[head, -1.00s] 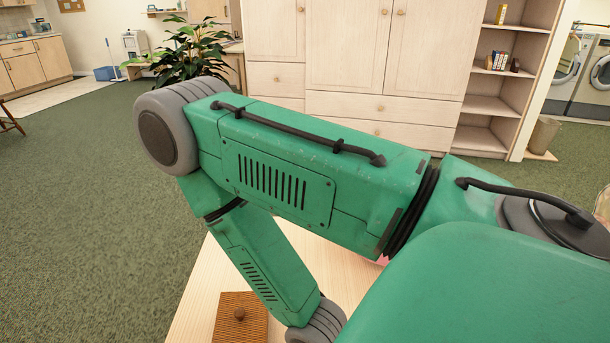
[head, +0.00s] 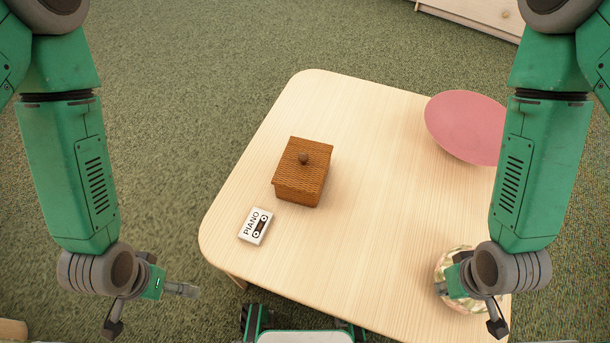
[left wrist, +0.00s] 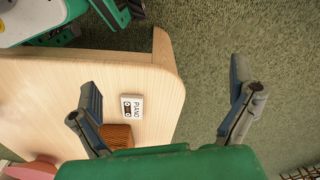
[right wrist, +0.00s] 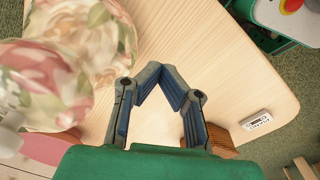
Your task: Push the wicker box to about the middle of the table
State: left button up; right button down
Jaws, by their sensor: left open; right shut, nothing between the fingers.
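The brown wicker box (head: 302,175), lidded with a round knob, stands upright on the pale wooden table (head: 370,230), near its left edge in the head view. It is partly hidden behind a finger in the left wrist view (left wrist: 118,135) and the right wrist view (right wrist: 222,141). My left gripper (head: 150,308) is open and empty, left of the table and apart from the box; its fingers spread wide in the left wrist view (left wrist: 165,82). My right gripper (right wrist: 162,76) is shut and empty, its fingertips together, over the table's right side, away from the box.
A white cassette marked PIANO (head: 256,226) lies just in front of the box. A pink round dish (head: 465,127) sits at the table's back right. A floral rounded object (head: 452,262) is close beside my right gripper. The table's middle is clear.

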aim_at(281, 193)
jog(key=i+j+z, duration=0.25)
jog(key=j, duration=0.3)
jog(key=j+z, duration=0.25)
jog(key=j, duration=0.3)
jog(key=j+z, duration=0.8)
jog(key=j, duration=0.15)
jog(key=j+z, duration=0.4)
jog(key=k+j+z, duration=0.1)
jog(key=j+z, duration=0.5)
jog(key=j, duration=0.25)
jog(key=j+z, duration=0.2)
jog(key=j, duration=0.25)
jog(key=k+j+z, duration=0.2)
jog(key=j, duration=0.25)
jog(key=j+z, duration=0.25)
jog(key=j, duration=0.2)
jog(key=k+j+z, duration=0.2)
jog(key=j, duration=0.2)
jog(key=i+j+z, duration=0.1)
jog(key=j+z, duration=0.15)
jog(key=j, duration=0.85)
jog(key=j+z, duration=0.25)
jog(key=j, duration=0.85)
jog(key=i, duration=0.05)
